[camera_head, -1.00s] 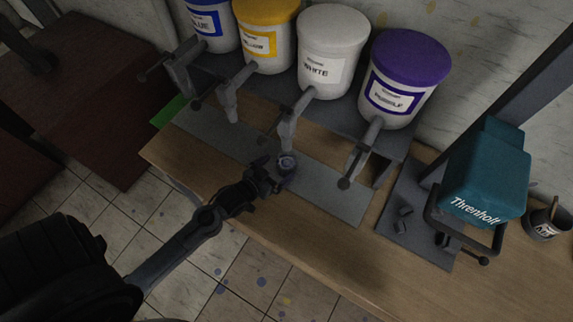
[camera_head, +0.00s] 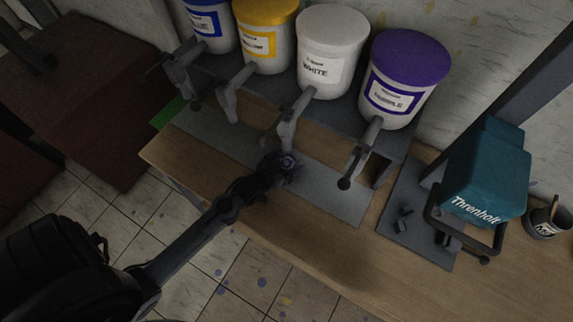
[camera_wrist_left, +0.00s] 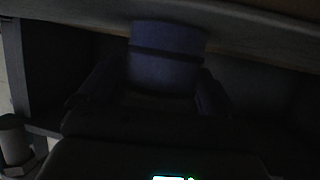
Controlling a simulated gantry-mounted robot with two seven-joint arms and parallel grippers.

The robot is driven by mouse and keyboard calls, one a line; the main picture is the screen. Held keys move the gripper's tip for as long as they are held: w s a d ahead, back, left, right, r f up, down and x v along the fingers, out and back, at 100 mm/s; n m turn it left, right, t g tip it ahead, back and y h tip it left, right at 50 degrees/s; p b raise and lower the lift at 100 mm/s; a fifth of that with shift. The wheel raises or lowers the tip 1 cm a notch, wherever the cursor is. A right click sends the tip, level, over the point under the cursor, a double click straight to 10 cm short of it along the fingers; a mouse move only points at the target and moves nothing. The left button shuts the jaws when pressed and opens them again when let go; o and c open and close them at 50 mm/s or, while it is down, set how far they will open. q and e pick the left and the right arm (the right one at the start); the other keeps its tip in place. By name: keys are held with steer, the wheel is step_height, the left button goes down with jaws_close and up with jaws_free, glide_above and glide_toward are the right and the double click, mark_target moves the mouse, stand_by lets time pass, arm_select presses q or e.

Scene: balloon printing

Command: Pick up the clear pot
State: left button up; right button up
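The clear pot (camera_head: 290,162) is a small round container with purplish colour inside. It is on or just above the grey strip in front of the shelf, below the white bucket's tap. In the left wrist view a dim blue-purple cylinder (camera_wrist_left: 165,65) fills the upper middle, and it looks like the same pot. My left gripper (camera_head: 280,168) is at the pot, with a dark finger on each side of it. The picture is too dark to show whether the fingers press on it. My right gripper is not in view.
Blue, yellow (camera_head: 268,50), white (camera_head: 331,80) and purple (camera_head: 395,110) buckets with taps stand on a shelf behind the pot. A teal Threnholt machine (camera_head: 485,180) and a dark can (camera_head: 543,222) are at the right. The wooden table front (camera_head: 300,240) is clear.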

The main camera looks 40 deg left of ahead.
arm_select(q)
steer(key=c, duration=1)
steer(key=shift+r, duration=0.1)
